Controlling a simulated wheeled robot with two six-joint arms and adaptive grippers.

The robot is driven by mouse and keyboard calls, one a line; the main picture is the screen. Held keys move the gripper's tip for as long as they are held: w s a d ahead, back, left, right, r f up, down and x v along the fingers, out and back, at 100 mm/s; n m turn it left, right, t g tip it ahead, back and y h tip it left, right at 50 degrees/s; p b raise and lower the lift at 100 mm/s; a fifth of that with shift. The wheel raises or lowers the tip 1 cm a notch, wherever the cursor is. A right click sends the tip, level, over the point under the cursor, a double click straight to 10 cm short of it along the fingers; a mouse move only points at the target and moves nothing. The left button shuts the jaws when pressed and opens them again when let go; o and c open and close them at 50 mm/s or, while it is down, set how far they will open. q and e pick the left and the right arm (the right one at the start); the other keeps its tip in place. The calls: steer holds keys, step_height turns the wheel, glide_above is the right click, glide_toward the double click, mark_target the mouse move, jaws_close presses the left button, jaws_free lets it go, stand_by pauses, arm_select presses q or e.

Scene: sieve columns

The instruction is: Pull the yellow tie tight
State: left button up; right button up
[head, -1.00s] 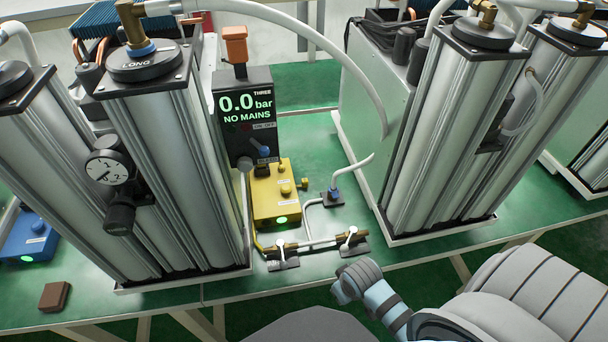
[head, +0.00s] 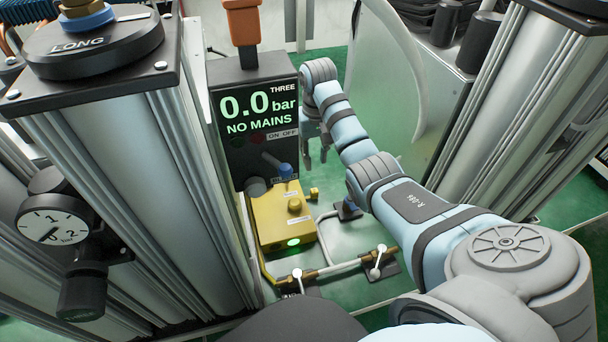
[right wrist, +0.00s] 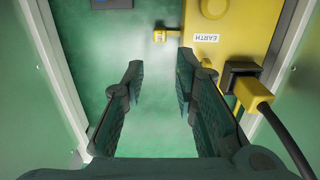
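A yellow box (head: 278,232) with knobs and a green lamp stands on the bench below the display. A small yellow knob (head: 314,194) sticks out of its side; it also shows in the right wrist view (right wrist: 160,36) beside the EARTH label. I cannot make out a strap-like tie. A yellow plug (right wrist: 252,92) with a black cable sits in a black socket (right wrist: 241,74). My right gripper (head: 316,150) hangs beside the display, above the bench behind the box. Its two fingers (right wrist: 160,72) are apart with nothing between them. My left gripper is not in view.
The display panel (head: 256,115) reads 0.0 bar, NO MAINS. Metal columns stand close on the left (head: 140,170) and right (head: 490,110). Pipes with small valves (head: 375,265) cross the bench front.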

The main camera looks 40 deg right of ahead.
step_height(320, 180, down, 3)
steer(key=b, duration=0.2)
glide_above(315, 190)
steer(key=f, duration=0.2)
steer(key=f+b, duration=0.1)
steer(key=f, duration=0.1)
steer(key=shift+s+a, duration=0.15)
steer(key=shift+s, duration=0.05)
steer(key=f, duration=0.2)
steer(key=f+b, duration=0.1)
steer(key=f, duration=0.3)
steer(key=shift+w, duration=0.3)
steer(key=shift+f+b, duration=0.3)
steer(key=shift+b, duration=0.05)
steer(key=shift+f, duration=0.1)
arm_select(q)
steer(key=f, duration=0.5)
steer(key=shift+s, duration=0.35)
arm_select(e)
steer(key=shift+s, duration=0.1)
jaws_close()
